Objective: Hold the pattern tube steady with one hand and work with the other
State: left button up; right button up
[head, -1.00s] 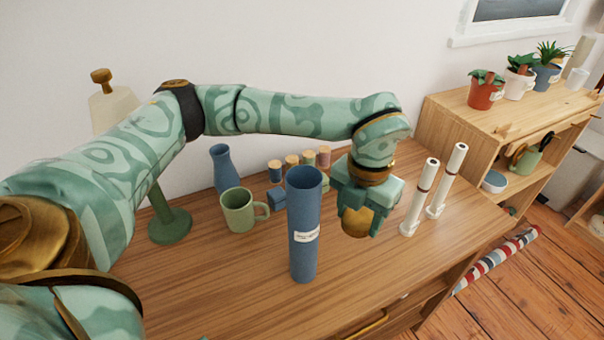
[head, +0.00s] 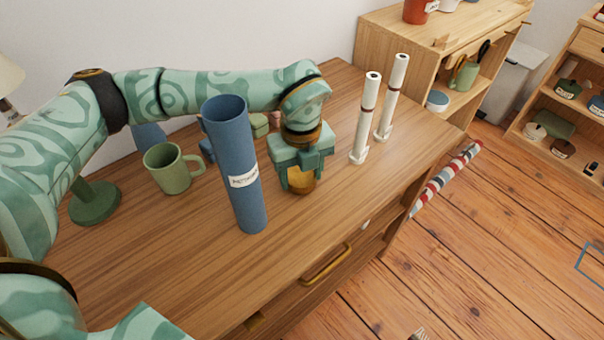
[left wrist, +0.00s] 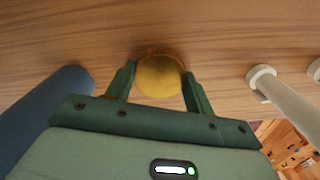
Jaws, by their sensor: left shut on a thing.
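The pattern tube looks to be the tall blue tube (head: 236,165) with a white label, standing on the wooden dresser top. Its upper end is open, and it also shows at the left of the left wrist view (left wrist: 45,105). My left gripper (head: 302,181) is just right of the tube, apart from it, low over the dresser top. It is shut on a rounded gold thing (left wrist: 158,76), which sits between the two fingers in the left wrist view. The gripper hides part of this thing in the head view. My right gripper is not in view.
A green mug (head: 172,171) and a green lamp base (head: 97,202) stand left of the tube. Two white candle-like sticks (head: 363,125) stand right of my gripper. The dresser's front right top (head: 345,200) is clear. A striped roll (head: 447,178) leans beside the dresser.

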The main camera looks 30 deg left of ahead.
aim_at(302, 175)
pick_arm(q)
jog(key=shift+f, duration=0.45)
jog(key=shift+r, duration=0.15)
jog(key=o, duration=1.1)
jog(key=shift+c, duration=0.2)
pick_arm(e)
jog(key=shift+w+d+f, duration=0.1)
pick_arm(q)
notch_tip(302, 175, up, 5)
jog(key=shift+w+f+p, duration=0.1)
jog(key=shift+f+p, duration=0.1)
jog(key=shift+p, duration=1.05)
notch_tip(302, 175, up, 8)
jog(key=p, duration=0.3)
jog(key=shift+f, duration=0.25)
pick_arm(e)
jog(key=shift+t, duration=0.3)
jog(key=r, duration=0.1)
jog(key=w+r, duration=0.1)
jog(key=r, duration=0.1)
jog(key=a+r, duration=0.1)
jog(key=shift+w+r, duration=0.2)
